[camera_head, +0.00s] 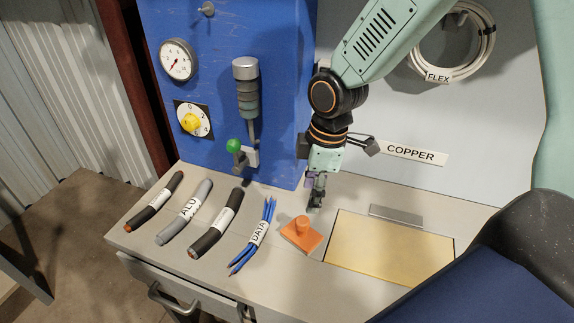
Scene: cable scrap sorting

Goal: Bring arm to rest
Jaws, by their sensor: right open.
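My right arm comes in from the top right. Its gripper (315,200) hangs pointing down above the bench, just behind an orange stamp-like block with a knob (302,235). The gripper is open, and I see nothing between its fingers. Its fingertips are small in view, so I cannot tell how far above the bench they are. My left gripper is not in view.
On the bench (150,262) lie several cable pieces: a black one (155,202), a grey ALU one (185,212), another black one (215,224) and a blue DATA bundle (253,238). A yellow panel (385,252) is at right. A blue wall panel (280,110) stands behind.

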